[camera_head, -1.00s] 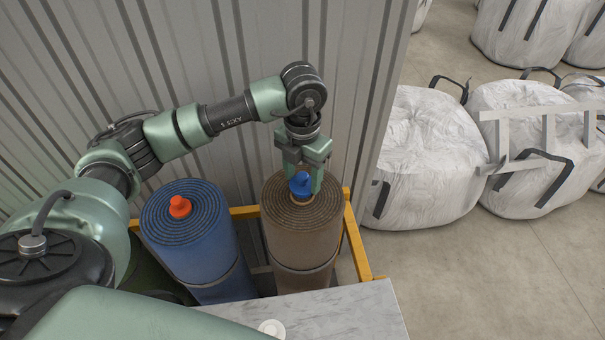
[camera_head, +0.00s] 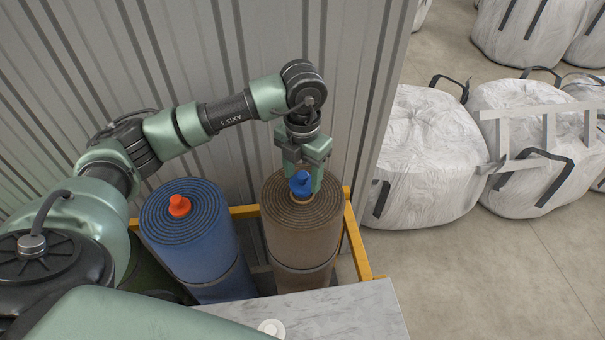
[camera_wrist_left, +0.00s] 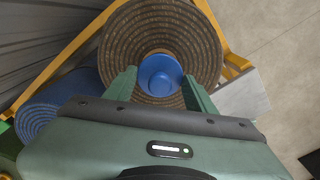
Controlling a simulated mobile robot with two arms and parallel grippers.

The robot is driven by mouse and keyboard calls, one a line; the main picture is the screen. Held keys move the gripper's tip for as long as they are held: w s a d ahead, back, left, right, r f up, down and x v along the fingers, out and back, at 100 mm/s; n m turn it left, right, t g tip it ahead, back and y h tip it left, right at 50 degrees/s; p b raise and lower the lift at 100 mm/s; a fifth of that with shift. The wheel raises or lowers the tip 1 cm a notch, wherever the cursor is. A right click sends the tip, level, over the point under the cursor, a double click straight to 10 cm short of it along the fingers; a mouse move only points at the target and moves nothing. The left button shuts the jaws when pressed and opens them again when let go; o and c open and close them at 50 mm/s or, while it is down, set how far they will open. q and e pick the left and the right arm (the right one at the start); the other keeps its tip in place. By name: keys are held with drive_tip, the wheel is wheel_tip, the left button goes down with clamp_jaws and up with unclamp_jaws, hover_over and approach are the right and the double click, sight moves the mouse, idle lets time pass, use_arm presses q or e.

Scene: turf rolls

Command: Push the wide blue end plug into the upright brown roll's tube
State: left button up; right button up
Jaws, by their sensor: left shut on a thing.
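The wide blue end plug (camera_head: 300,183) is at the centre of the top of the upright brown roll (camera_head: 302,245), at the mouth of its tube (camera_head: 289,199). My left gripper (camera_head: 301,182) is above the roll, pointing down, shut on the plug. In the left wrist view the plug (camera_wrist_left: 160,75) lies between the two fingertips (camera_wrist_left: 160,90), over the middle of the brown spiral (camera_wrist_left: 140,42). How deep the plug sits in the tube is hard to tell. My right gripper is not in view.
A blue roll (camera_head: 205,255) stands to the left with an orange plug (camera_head: 179,205) in its top. A yellow frame (camera_head: 355,240) surrounds the rolls. A grey slab (camera_head: 340,310) with a white round piece (camera_head: 271,327) is in front. White bulk bags (camera_head: 425,150) stand right; a corrugated wall is behind.

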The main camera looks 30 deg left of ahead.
sight(303, 184)
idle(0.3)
use_arm(q)
drive_tip(key=shift+b, duration=0.4)
idle(0.5)
drive_tip(key=shift+f, duration=0.2)
drive_tip(key=shift+f+b, duration=1.5)
drive_tip(key=o, duration=1.5)
drive_tip(key=shift+c, duration=0.2)
wheel_tip(303, 184, up, 7)
drive_tip(key=shift+r+b, duration=0.2)
drive_tip(key=shift+b, duration=0.6)
drive_tip(key=shift+r, duration=0.25)
